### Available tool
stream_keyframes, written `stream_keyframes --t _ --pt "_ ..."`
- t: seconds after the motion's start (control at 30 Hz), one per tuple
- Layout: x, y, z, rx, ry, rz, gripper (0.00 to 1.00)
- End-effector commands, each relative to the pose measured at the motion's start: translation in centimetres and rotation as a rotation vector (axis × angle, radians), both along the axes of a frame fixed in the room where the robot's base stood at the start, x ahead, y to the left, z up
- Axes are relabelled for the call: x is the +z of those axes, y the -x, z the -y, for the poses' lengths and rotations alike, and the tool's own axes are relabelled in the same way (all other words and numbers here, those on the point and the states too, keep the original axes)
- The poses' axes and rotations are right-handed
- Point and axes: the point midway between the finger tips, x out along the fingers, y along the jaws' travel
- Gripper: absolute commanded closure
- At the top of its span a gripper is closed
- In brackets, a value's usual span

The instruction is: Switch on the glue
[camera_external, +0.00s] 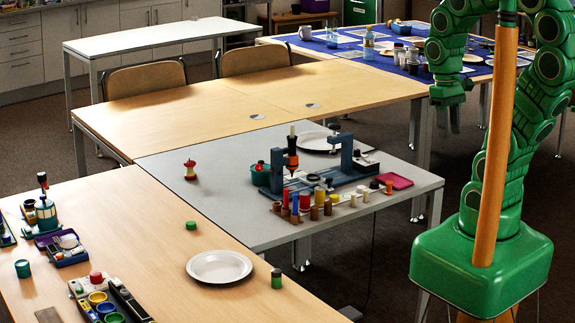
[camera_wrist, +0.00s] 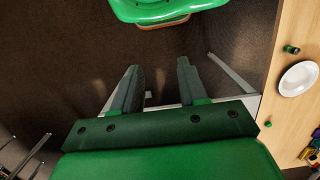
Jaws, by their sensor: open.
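On the grey table (camera_external: 225,215) in the external view stands a dark blue bench station (camera_external: 345,172) with an upright orange and black tool (camera_external: 292,155). Several small coloured cylinders, including a red one (camera_external: 285,196) and a yellow one (camera_external: 319,196), stand before it. I cannot tell which part is the glue or where its switch is. My gripper (camera_external: 452,118) hangs to the right of the station, beyond the table's far right edge, apart from everything. In the wrist view my gripper (camera_wrist: 159,66) is open and empty over bare floor.
A white plate (camera_external: 219,266) and small green pieces (camera_external: 191,225) lie on the front wooden table. A pink tray (camera_external: 396,181) sits at the grey table's right. An apple core (camera_external: 190,169) sits left. A blue-covered table (camera_external: 420,70) with dishes stands behind.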

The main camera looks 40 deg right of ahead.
Motion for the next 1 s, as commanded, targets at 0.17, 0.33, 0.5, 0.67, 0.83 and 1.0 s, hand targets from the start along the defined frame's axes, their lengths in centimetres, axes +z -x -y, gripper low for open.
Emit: stream_keyframes --t 0.17,0.33,0.5,0.67,0.83,1.0 --pt "0.0 -0.3 0.0 0.000 -0.001 0.000 0.82" --pt "0.4 -2.2 0.2 0.002 -0.004 0.008 1.00" --pt "0.8 -5.5 0.5 0.006 -0.009 0.024 1.00" --pt "1.1 -8.6 0.9 0.010 -0.015 0.041 1.00" --pt "1.2 -11.9 1.4 0.013 -0.019 0.059 1.00" --pt "1.2 -15.3 2.1 0.014 -0.024 0.077 1.00"
